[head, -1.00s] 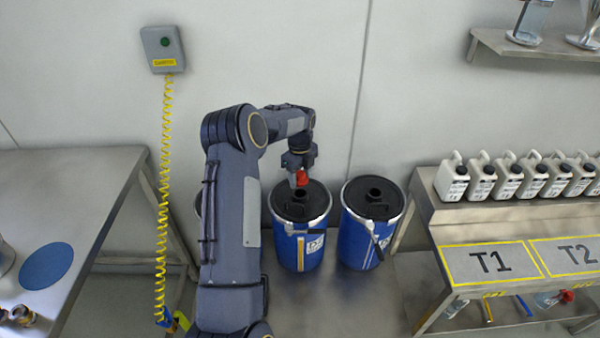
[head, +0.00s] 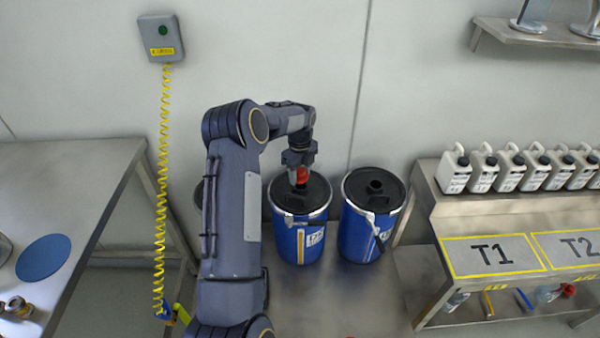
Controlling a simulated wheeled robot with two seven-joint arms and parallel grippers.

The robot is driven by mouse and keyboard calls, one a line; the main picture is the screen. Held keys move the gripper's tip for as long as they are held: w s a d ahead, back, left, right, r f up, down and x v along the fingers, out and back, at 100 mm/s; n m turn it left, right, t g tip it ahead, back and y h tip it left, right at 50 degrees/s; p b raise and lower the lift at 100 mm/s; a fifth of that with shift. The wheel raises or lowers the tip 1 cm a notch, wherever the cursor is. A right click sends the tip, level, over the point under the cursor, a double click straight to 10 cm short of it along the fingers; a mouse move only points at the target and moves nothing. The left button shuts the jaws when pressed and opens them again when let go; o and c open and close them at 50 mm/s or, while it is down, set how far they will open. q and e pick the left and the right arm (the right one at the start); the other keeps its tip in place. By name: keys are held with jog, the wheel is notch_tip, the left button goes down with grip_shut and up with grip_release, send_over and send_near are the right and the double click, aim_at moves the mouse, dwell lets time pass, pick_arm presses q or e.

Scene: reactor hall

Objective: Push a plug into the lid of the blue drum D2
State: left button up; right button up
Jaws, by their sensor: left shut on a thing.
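My left gripper (head: 299,160) is shut on a red plug (head: 302,175) and points down over the middle blue drum (head: 298,245). This drum has a black lid (head: 315,199) with a metal ring and a white label too small to read surely. The plug is at or just above the raised opening in the lid. I cannot tell whether it touches or has entered it. Another blue drum (head: 358,238) stands close on the right, its lid opening (head: 375,186) uncovered. My right gripper is not in view.
A third drum is mostly hidden behind my left arm. A steel table (head: 85,185) stands at the left, and a yellow coiled cable (head: 162,190) hangs from a wall box (head: 161,38). A steel bench (head: 450,215) with several white canisters (head: 455,170) is at the right.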

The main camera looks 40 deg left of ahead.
aim_at(300, 181)
pick_arm(q)
jog(key=shift+f, duration=0.15)
jog(key=shift+s+f+b, duration=0.1)
jog(key=shift+f+b, duration=0.8)
jog(key=shift+f, duration=0.35)
jog(key=shift+f, duration=0.1)
dwell(0.8)
jog(key=shift+d+f, duration=0.1)
jog(key=shift+f, duration=0.15)
dwell(0.5)
jog(key=o, duration=1)
jog(key=shift+s, duration=0.1)
jog(key=shift+w+f, duration=0.1)
jog(key=shift+w, duration=0.1)
jog(key=shift+r+b, duration=0.5)
jog(key=shift+r, duration=3.45)
